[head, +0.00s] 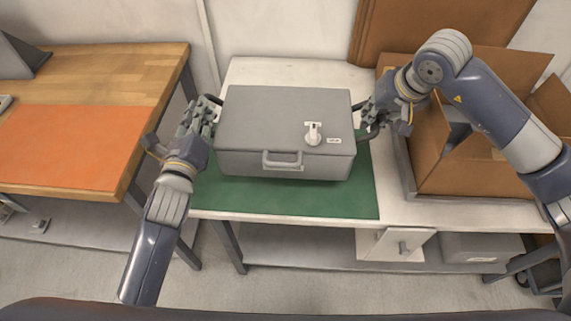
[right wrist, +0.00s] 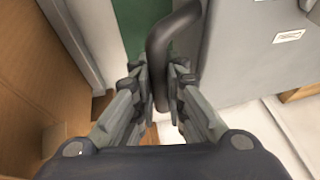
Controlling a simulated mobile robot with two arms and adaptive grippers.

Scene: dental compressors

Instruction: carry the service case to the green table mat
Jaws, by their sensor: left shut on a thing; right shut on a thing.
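The grey service case (head: 250,115) is in the middle of the head view, over the green table mat (head: 330,198) on the white table. I cannot tell whether its underside touches the mat. It has a front handle and a white latch on its lid. My left gripper (head: 207,108) is shut on the case's left side handle, which is mostly hidden. My right gripper (head: 372,118) is shut on the dark right side handle. In the right wrist view, the right gripper (right wrist: 160,85) closes around that curved handle (right wrist: 172,40) beside the case wall (right wrist: 255,50).
An open cardboard box (head: 465,165) stands right of the mat. A wooden table with an orange mat (head: 70,145) is at the left, across a gap. A grey case (head: 480,247) and a white item (head: 395,244) are on the shelf below. Brown panels (head: 430,28) lean behind.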

